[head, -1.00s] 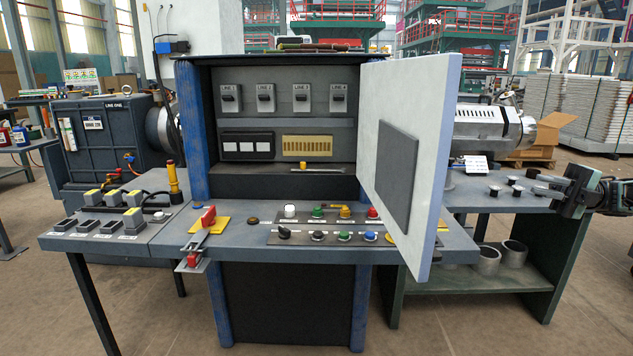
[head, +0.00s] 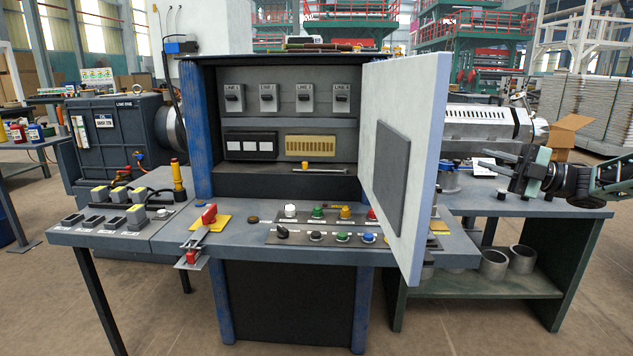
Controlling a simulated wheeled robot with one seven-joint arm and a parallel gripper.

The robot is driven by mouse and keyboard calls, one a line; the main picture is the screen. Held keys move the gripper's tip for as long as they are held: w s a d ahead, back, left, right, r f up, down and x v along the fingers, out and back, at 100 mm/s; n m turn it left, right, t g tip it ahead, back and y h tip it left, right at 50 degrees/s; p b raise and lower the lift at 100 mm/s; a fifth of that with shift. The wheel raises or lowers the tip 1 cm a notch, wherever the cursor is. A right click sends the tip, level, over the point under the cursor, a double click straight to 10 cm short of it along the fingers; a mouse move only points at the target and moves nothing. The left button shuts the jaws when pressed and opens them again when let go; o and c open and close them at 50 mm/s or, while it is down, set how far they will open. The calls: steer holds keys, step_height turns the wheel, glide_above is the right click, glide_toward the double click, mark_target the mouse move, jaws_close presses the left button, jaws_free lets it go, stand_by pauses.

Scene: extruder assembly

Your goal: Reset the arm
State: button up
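My gripper (head: 522,172) is at the right of the head view, above the right-hand bench and seen from the side. Inside are several line switches (head: 268,97). The cabinet door stands between the cabinet interior and my gripper.
The control desk (head: 240,250) carries several push buttons and a red-handled lever (head: 208,215). The right bench (head: 540,205) holds a metal extruder barrel (head: 480,122) behind my gripper, and metal rings (head: 493,264) lie on its lower shelf.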

steer(key=w+a+f+m+t+h, duration=0.2)
steer(key=w+a+m+t+h, duration=0.2)
steer(key=a+m+t+h, duration=0.45)
steer(key=s+d+f+m+g+h, duration=0.1)
steer(key=s+f+m+g+h, duration=0.5)
steer(key=s, duration=0.5)
steer(key=s+f+m+g+h, duration=0.15)
steer(key=s+f+m, duration=0.25)
steer(key=s+m, duration=0.5)
steer(key=s+d+f+m+g+h, duration=0.1)
steer(key=s+f+m+g+h, duration=0.3)
steer(key=s, duration=0.9)
steer(key=s+a+f+n+g+y+b, duration=0.1)
steer(key=s+a+f+n+g+b, duration=0.15)
steer(key=s+a+f+b, duration=0.4)
steer(key=s+a+f+n+g+y+b, duration=0.1)
steer(key=s+a+f+n+g+b, duration=0.2)
steer(key=s+a, duration=0.7)
step_height(320, 180, up, 36)
steer(key=w+a+n+t+p, duration=0.1)
steer(key=w+a+p, duration=0.1)
steer(key=p, duration=3.2)
steer(key=shift+a+f, duration=0.15)
steer(key=shift+a, duration=0.05)
